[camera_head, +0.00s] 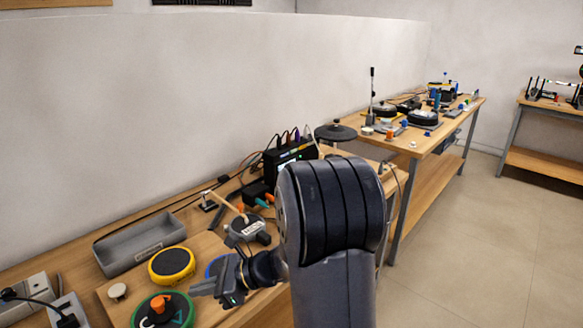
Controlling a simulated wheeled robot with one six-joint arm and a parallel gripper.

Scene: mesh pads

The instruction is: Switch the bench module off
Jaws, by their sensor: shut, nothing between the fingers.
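My gripper (212,289) is shut and empty, low over the near bench, pointing left. It is above or beside a blue round pad (218,266), which it and my arm partly cover. A round dark unit (243,231) with a pale stick lever and a small white label lies just behind the gripper. A black box (290,158) with several cables plugged in stands farther back, its lower right part hidden by my arm. I cannot tell which of these is the bench module, or read the label or any on/off state.
A yellow round pad (171,265), a green pad with an orange knob (161,310) and a grey tray (140,245) lie left of the gripper. Sockets with a plug (66,311) stand at the front left. The wall bounds the bench behind; open floor (480,240) lies right.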

